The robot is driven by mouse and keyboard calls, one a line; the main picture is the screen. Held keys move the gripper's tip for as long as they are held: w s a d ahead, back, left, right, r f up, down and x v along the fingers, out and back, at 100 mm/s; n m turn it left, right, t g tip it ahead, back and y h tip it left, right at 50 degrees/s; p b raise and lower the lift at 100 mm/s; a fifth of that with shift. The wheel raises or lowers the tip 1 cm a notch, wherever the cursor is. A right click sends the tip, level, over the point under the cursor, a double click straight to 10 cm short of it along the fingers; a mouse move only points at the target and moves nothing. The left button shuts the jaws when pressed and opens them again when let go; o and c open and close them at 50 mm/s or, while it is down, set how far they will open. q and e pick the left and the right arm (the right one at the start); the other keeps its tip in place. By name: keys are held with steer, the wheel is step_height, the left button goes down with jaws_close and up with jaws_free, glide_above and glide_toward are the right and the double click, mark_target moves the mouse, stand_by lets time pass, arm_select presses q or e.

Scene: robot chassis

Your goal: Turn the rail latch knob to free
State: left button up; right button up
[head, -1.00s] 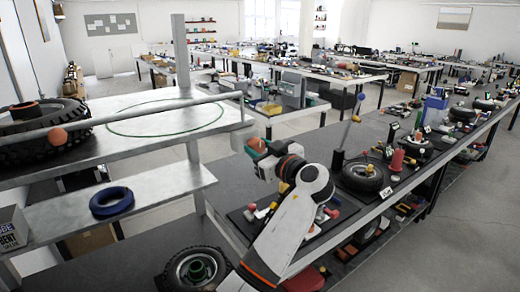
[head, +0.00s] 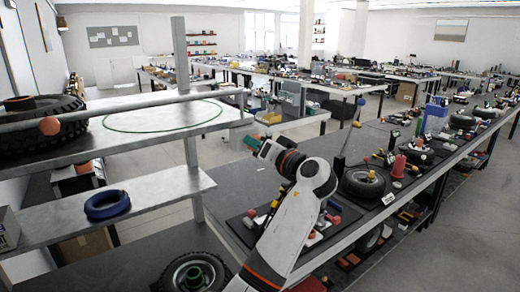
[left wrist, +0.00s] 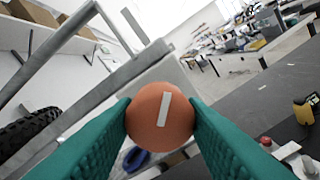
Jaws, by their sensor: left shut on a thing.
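The knob (left wrist: 160,122) is an orange-red ball with a white line mark, seen close up in the left wrist view. The mark runs nearly upright, its top leaning slightly right. My left gripper (left wrist: 161,120) has its two teal fingers pressed on either side of this ball. In the head view my left gripper (head: 255,144) is beside the right end of the pale horizontal rail (head: 130,108), and its fingers mostly hide the knob. A similar orange ball (head: 49,126) sits on the rail's left part. My right gripper is not in view.
A blue ring (head: 107,204) lies on the lower shelf (head: 160,186) at left. The dark bench (head: 375,135) at right holds wheels and several small parts. A grey post (head: 182,70) rises behind the rail.

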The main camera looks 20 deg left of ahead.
arm_select(q)
steer(key=m, duration=0.3)
steer(key=shift+a+r+m+p, duration=0.1)
steer(key=shift+r+m+p, duration=0.2)
steer(key=shift+m, duration=0.1)
steer(key=m+p, duration=0.1)
steer(key=m, duration=0.3)
steer(key=shift+m+p, duration=0.35)
steer(key=shift+m, duration=0.05)
steer(key=o, duration=0.8)
steer(key=shift+o, duration=0.9)
steer(key=shift+a+f, duration=0.1)
steer(key=shift+w+a+f, duration=0.1)
